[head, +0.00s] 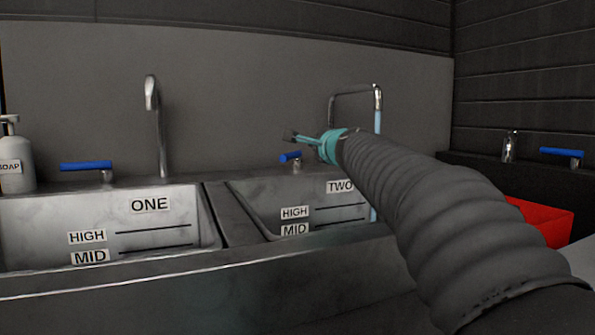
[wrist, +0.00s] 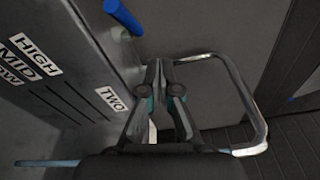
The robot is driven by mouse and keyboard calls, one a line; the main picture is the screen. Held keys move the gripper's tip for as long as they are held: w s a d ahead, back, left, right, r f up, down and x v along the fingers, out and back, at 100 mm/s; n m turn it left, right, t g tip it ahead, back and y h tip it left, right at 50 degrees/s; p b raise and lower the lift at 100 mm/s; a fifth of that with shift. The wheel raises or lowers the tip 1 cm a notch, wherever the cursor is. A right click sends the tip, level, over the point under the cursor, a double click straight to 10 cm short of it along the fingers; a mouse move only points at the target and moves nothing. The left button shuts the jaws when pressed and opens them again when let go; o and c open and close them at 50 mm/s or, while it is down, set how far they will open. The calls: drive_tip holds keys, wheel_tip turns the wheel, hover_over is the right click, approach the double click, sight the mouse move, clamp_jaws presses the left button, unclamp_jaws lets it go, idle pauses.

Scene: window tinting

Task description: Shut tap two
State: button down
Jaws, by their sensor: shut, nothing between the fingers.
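Tap two has a squared metal spout (head: 352,94) behind the sink marked TWO (head: 322,208). A pale blue stream of water (head: 377,122) falls from its end into that sink. Its blue lever handle (head: 291,157) stands on a short metal base left of the spout. My gripper (head: 290,136) is shut and empty, just above the handle in the head view, apart from it as far as I can tell. In the wrist view the shut fingertips (wrist: 166,66) lie between the blue handle (wrist: 123,17) at upper left and the spout (wrist: 258,115) at right.
Sink ONE (head: 110,225) on the left has a tall spout (head: 157,125) and a blue handle (head: 86,166). A soap bottle (head: 14,155) stands at far left. At right are a red bin (head: 545,220) and another tap with a blue handle (head: 562,152).

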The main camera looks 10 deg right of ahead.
drive_tip(key=s+d+f+n+g+y+b, duration=0.2)
drive_tip(key=s+n, duration=0.3)
drive_tip(key=p, duration=0.2)
approach(292, 156)
drive_tip(key=w+d, duration=0.2)
drive_tip(key=w, duration=0.2)
drive_tip(key=shift+w+a+f, duration=0.25)
drive_tip(key=shift+w+a, duration=0.15)
drive_tip(key=shift+a, duration=0.2)
drive_tip(key=shift+w+a+f, duration=0.25)
drive_tip(key=shift+w+a, duration=0.2)
drive_tip(key=shift+a, duration=0.1)
drive_tip(key=shift+w+a+f+p, duration=0.1)
drive_tip(key=shift+w+a+p, duration=0.15)
drive_tip(key=shift+a+p, duration=0.05)
drive_tip(key=shift+a, duration=0.1)
